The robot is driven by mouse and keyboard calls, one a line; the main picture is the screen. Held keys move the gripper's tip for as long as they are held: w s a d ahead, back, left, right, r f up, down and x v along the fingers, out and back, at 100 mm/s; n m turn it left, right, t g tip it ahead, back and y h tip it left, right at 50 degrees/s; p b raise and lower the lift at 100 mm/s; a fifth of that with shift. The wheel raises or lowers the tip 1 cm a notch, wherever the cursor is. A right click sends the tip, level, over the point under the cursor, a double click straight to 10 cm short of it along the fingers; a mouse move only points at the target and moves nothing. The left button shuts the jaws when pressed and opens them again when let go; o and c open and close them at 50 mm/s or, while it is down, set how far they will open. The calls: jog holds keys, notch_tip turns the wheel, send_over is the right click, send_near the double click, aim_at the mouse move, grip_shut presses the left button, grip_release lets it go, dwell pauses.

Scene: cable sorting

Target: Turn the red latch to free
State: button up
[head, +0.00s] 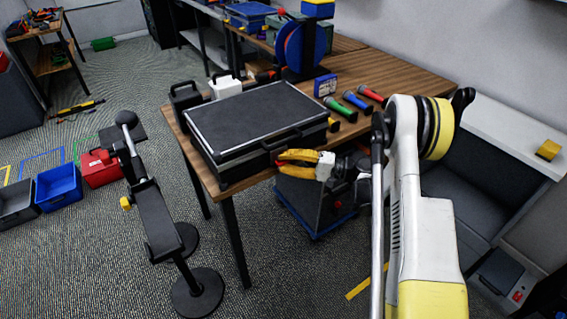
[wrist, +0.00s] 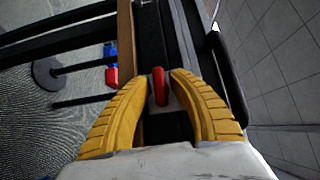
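The red latch (wrist: 160,86) is a short upright bar on the case's front side in the wrist view. The black case (head: 258,115) lies flat on the wooden table, with its handle facing my arm. My gripper (head: 280,160) is at the case's front edge, its yellow fingers apart. In the wrist view, my gripper (wrist: 160,78) has one fingertip on each side of the latch, with narrow gaps showing. Whether a finger touches the latch is unclear.
Red, green and blue cylindrical tools (head: 356,100) lie on the wooden table (head: 410,78) right of the case. A black stand (head: 165,222) is on the floor at the left. A dark wheeled cart (head: 305,205) is below my gripper. Bins (head: 58,187) stand farther left.

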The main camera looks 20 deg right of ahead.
grip_shut()
jog(key=shift+r, duration=0.1)
jog(key=n+h+p, duration=0.2)
jog(key=shift+r+n+g+h, duration=0.1)
jog(key=shift+n+g+h, duration=0.2)
jog(key=shift+g+h, duration=0.1)
jog(key=n+h+p, duration=0.1)
jog(key=n+h, duration=0.1)
jog(key=h, duration=0.1)
jog(key=shift+p, duration=0.3)
jog(key=n+h, duration=0.2)
jog(key=h, duration=0.2)
jog(key=shift+a+n, duration=0.1)
jog(key=shift+n, duration=0.3)
jog(key=shift+f+n+t+h, duration=0.2)
jog(key=shift+n+t+h, duration=0.5)
jog(key=shift+h, duration=1)
